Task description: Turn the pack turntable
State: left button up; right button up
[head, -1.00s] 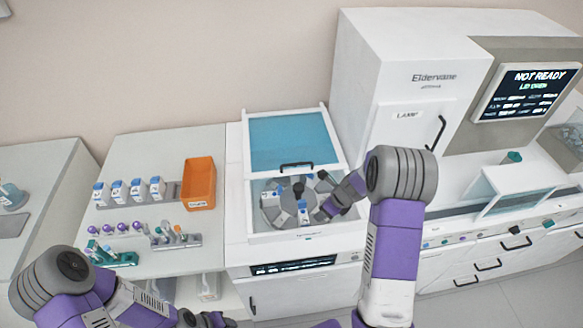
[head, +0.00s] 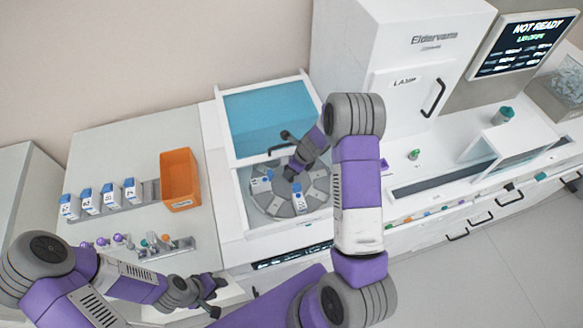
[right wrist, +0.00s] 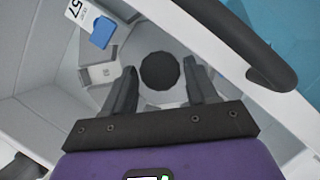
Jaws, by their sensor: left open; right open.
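The pack turntable (head: 315,192) is a grey segmented disc inside the white open-lidded bay. Blue-and-white packs, such as this one (head: 298,197), stand on it. My right gripper (head: 292,168) is over the disc's middle, pointing down. In the right wrist view its open fingers (right wrist: 161,82) stand either side of the round black hub knob (right wrist: 160,70), with gaps visible on both sides. A pack marked 57 (right wrist: 101,33) stands at the upper left there. My left gripper (head: 214,297) is open and empty, low in front of the left bench.
The bay's blue lid (head: 268,115) stands raised behind, its dark handle close to my right gripper. The left bench holds an orange bin (head: 180,180), a row of packs (head: 108,197) and small tools. A screen (head: 518,48) reads NOT READY.

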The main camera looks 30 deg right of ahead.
jog(key=shift+w+f, duration=0.1)
jog(key=shift+f, duration=0.15)
grip_shut()
